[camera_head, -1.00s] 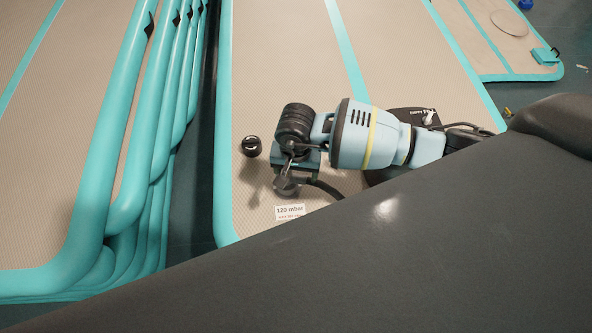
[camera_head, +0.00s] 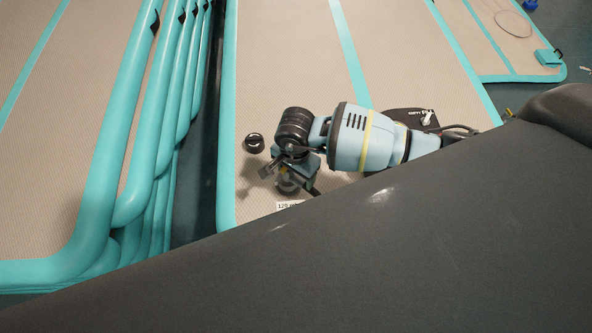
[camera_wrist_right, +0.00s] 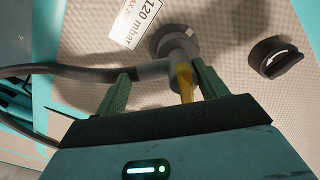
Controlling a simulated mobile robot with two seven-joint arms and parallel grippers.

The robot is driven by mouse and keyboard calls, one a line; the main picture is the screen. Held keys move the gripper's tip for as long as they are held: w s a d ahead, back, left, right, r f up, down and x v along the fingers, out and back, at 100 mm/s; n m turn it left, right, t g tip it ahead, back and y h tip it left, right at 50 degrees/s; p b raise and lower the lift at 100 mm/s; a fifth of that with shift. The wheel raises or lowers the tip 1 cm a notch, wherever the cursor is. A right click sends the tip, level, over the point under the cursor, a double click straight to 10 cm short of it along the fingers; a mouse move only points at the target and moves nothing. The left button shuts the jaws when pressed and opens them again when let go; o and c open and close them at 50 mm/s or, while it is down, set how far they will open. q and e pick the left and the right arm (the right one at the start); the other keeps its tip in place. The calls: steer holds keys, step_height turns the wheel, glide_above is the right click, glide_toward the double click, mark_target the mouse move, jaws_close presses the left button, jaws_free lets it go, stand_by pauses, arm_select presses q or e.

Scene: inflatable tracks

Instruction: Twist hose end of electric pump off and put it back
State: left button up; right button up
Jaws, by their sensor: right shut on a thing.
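The grey hose end (camera_wrist_right: 178,47) sits at the round valve on the beige mat in the right wrist view, with a yellow part (camera_wrist_right: 186,82) beside it. My right gripper (camera_head: 287,178) is shut on the hose end; its green fingers (camera_wrist_right: 160,85) straddle it in the wrist view. The hose (camera_wrist_right: 85,72) runs left from it. I cannot tell whether the hose end is still locked in the valve. The dark electric pump (camera_head: 427,119), with a white part on top, is partly hidden behind my right arm. My left gripper is not in view.
A black valve cap (camera_head: 254,143) lies on the mat left of my gripper; it also shows in the wrist view (camera_wrist_right: 277,58). Stacked turquoise-edged tracks (camera_head: 150,180) stand left across a dark gap.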

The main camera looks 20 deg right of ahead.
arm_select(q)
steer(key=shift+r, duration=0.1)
arm_select(e)
steer(key=m, duration=0.2)
steer(key=a+m+p, duration=0.1)
steer(key=m, duration=0.1)
steer(key=shift+s+r, duration=0.1)
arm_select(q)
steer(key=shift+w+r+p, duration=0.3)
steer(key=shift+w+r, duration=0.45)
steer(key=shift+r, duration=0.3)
arm_select(e)
steer(key=shift+m, duration=0.6)
steer(key=m, duration=0.1)
steer(key=m+p, duration=0.1)
steer(key=m, duration=0.1)
steer(key=shift+a+m, duration=0.3)
steer(key=shift+a, duration=0.1)
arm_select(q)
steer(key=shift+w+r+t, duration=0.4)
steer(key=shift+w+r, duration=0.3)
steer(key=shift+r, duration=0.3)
arm_select(e)
steer(key=shift+a+m, duration=0.1)
steer(key=shift+m, duration=0.4)
